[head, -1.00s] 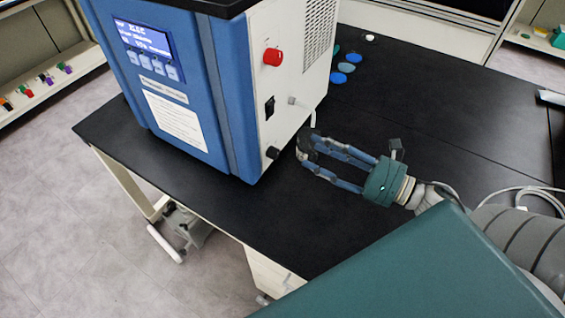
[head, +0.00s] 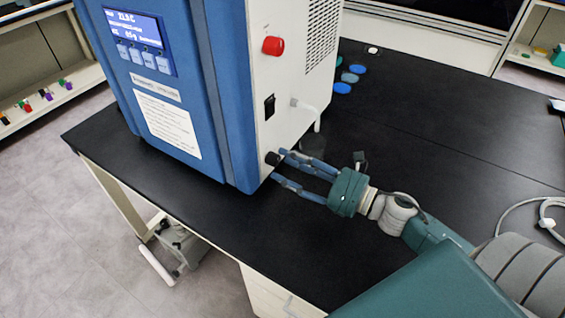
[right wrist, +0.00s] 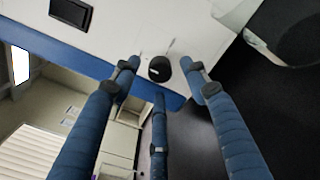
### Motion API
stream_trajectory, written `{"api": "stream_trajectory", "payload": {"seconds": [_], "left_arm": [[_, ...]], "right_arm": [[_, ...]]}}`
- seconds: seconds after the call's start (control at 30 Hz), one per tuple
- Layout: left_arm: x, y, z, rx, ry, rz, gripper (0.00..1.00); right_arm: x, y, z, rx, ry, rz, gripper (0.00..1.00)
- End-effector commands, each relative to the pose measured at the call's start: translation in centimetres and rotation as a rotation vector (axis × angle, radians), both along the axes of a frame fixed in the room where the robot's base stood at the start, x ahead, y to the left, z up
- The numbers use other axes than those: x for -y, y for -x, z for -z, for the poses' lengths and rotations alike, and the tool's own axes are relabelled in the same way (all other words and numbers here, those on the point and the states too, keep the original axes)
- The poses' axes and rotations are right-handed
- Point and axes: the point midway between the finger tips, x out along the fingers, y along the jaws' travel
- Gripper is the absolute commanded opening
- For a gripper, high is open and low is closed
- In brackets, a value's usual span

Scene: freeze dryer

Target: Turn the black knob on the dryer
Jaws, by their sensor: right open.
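The blue and white freeze dryer (head: 165,90) stands on the black table. Its black knob (head: 272,158) is low on the white side panel, near the front edge. My right gripper (head: 279,165) is open, with its blue fingers reaching to the panel at the knob. In the right wrist view the knob (right wrist: 160,69) sits between the spread fingertips of my right gripper (right wrist: 160,78); I see no finger clearly closed on it. My left gripper is not in view.
A red knob (head: 273,46) and a black switch (head: 269,106) are higher on the same panel. Blue discs (head: 350,77) lie on the table behind.

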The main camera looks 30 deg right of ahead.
Motion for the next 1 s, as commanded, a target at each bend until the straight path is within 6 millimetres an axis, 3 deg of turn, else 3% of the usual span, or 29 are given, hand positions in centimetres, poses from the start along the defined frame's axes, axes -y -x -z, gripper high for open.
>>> {"api": "stream_trajectory", "payload": {"seconds": [0.2, 0.47, 0.5, 0.7, 0.73, 1.0], "left_arm": [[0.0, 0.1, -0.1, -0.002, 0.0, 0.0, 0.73], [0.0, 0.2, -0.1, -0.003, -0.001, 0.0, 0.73], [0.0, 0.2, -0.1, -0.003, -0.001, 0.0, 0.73], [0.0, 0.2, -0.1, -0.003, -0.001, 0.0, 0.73], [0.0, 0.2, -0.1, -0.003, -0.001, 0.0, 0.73], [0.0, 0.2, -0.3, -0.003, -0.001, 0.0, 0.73]], "right_arm": [[-0.9, -1.6, 0.0, -0.001, -0.001, 0.0, 0.45], [-1.0, -1.7, 0.0, -0.001, -0.001, 0.001, 0.45], [-1.0, -1.7, 0.0, -0.001, -0.001, 0.001, 0.43], [-1.0, -1.7, 0.0, -0.001, -0.001, 0.001, 0.03], [-1.0, -1.7, 0.0, -0.001, -0.001, 0.001, 0.0], [-0.9, -1.7, -0.1, -0.011, -0.02, 0.001, 0.0]]}}
